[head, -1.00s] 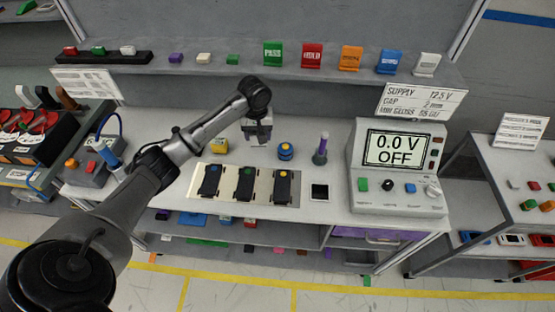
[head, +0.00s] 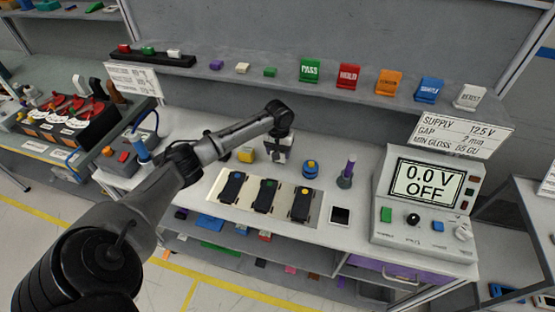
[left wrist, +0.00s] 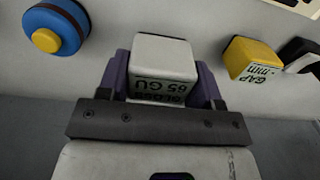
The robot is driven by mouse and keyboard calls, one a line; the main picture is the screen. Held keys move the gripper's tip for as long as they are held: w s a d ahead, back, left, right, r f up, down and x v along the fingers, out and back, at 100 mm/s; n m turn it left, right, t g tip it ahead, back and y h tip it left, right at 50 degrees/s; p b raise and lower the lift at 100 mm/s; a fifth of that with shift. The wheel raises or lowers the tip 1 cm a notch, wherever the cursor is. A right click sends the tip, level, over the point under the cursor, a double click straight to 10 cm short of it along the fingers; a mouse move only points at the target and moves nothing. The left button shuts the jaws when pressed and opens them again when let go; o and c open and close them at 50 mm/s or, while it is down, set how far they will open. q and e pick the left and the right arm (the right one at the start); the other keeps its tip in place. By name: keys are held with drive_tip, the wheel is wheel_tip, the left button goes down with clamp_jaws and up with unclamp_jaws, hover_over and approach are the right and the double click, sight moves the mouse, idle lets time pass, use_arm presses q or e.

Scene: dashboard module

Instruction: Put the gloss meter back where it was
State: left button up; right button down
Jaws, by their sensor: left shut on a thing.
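The gloss meter is a small white block marked "GLOSS 65 GU" in the left wrist view (left wrist: 165,58). It sits between the two purple fingers of my left gripper (head: 278,152), which is shut on it. In the head view they are over the rear of the bench, between a yellow gap gauge (head: 246,155) and a blue puck with a yellow top (head: 311,169). I cannot tell whether the meter touches the bench. My right gripper is out of view.
Three dark modules (head: 267,195) lie on a pale mat in front. A purple-topped post (head: 346,174), a black square pad (head: 340,216) and the supply unit (head: 425,200) reading "0.0 V OFF" stand to the right. A shelf with coloured signs (head: 310,71) runs behind.

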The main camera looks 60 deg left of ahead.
use_arm(q)
drive_tip(key=shift+a+f, duration=0.2)
drive_tip(key=shift+a, duration=0.2)
drive_tip(key=shift+f, duration=0.15)
drive_tip(key=shift+f+b, duration=0.35)
drive_tip(key=shift+f, duration=1.55)
drive_tip(key=o, duration=1.1)
drive_tip(key=shift+f, duration=0.1)
